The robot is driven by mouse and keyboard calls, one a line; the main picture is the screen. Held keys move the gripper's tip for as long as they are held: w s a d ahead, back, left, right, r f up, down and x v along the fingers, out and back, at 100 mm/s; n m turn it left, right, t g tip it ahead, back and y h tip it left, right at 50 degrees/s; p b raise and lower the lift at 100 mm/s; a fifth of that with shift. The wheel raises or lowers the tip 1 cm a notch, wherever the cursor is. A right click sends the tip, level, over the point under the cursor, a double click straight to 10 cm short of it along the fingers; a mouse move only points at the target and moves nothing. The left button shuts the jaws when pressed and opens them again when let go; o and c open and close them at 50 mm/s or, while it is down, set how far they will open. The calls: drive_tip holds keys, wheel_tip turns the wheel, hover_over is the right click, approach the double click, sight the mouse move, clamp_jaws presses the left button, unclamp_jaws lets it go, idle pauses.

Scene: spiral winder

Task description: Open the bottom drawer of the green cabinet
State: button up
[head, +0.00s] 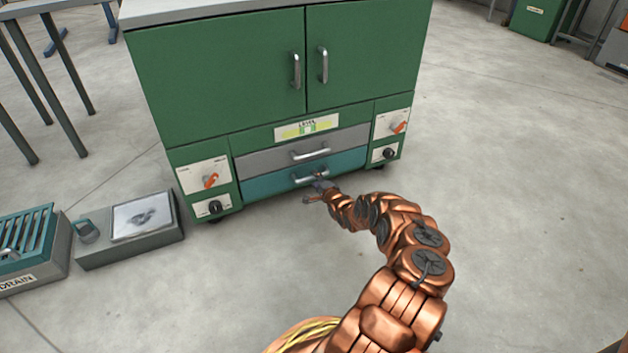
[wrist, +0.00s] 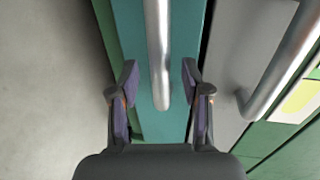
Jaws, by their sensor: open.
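The green cabinet (head: 220,75) stands ahead on the floor, with two upper doors and two drawers below. The bottom drawer (head: 262,185) is teal and looks shut. In the wrist view, the handle (wrist: 158,60) runs between the two fingers of my gripper (wrist: 160,85). The fingers are apart, one on each side of the bar, with gaps to it.
A grey drawer (head: 280,158) with its own handle (head: 310,153) sits just above. Orange knobs (head: 210,180) flank the drawers. A grey box (head: 130,230) and a drain unit (head: 30,250) stand at left. Floor (head: 520,190) to the right is clear.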

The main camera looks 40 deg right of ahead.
drive_tip(key=shift+b+x, duration=0.5)
drive_tip(key=shift+x, duration=0.75)
clamp_jaws()
